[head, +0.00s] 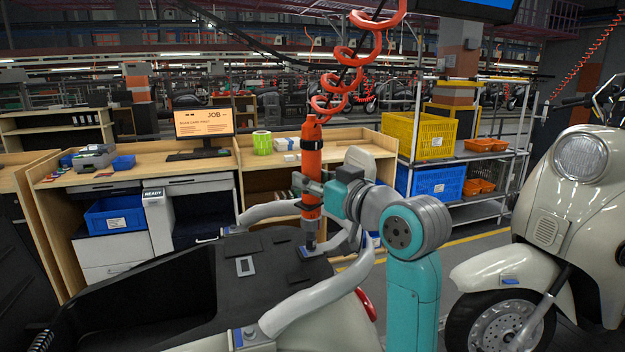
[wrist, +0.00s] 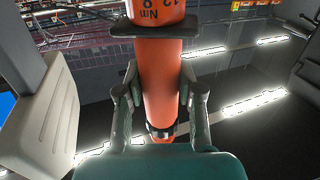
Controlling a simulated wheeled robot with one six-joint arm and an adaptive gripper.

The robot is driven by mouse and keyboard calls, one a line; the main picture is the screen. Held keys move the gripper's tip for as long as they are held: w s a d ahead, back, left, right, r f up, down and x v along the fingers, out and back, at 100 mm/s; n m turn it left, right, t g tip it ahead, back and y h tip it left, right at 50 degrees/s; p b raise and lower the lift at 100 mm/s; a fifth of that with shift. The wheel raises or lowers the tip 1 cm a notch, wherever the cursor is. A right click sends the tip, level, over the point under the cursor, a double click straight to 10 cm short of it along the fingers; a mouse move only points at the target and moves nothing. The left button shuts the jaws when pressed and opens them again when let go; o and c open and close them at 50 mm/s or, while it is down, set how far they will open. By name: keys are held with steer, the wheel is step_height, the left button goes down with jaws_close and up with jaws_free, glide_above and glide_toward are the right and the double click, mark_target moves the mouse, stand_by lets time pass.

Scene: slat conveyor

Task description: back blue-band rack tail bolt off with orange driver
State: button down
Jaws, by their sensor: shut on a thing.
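The orange driver (head: 312,155) hangs upright below a coiled red hose. My gripper (head: 310,190) is shut around its body, and in the wrist view the two fingers (wrist: 160,105) flank the orange barrel (wrist: 162,70). The driver's dark tip points down at a blue-marked mount (head: 313,251) at the back of the cream rack (head: 325,290) on the scooter tail. Whether the tip touches a bolt there is too small to tell. Another blue-marked mount (head: 246,335) with a bolt sits at the near end of the rack.
A second cream scooter (head: 560,220) stands at the right. Behind are a wooden bench (head: 100,170) with a monitor (head: 204,124) and a shelf with yellow (head: 420,135) and blue (head: 437,183) crates. The hose (head: 345,70) hangs above the driver.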

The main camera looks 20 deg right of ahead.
mark_target(318, 139)
steer(key=shift+w+f, duration=0.15)
steer(key=shift+r, duration=1.35)
stand_by(1.6)
steer(key=shift+r, duration=2.7)
